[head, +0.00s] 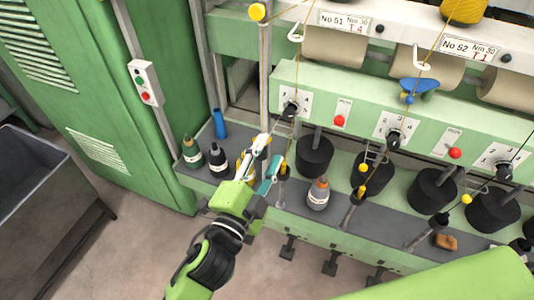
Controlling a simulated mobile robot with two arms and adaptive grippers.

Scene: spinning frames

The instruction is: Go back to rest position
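My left gripper (266,154) is in the middle of the head view, in front of the spinning frame (345,100) and above its grey shelf (235,177). Its two fingers look spread apart, with no clear object held between them. The gripper hides part of the shelf and a spindle behind it. My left arm comes up from the bottom of the view, reaching forward. My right gripper is not in view.
On the shelf stand a blue tube (219,123), dark bobbins (217,160), a grey and orange bobbin (318,194) and a brown piece (445,241). Black spindle cups (432,190) line the frame. A grey bin (35,190) stands at the left. Floor shows below.

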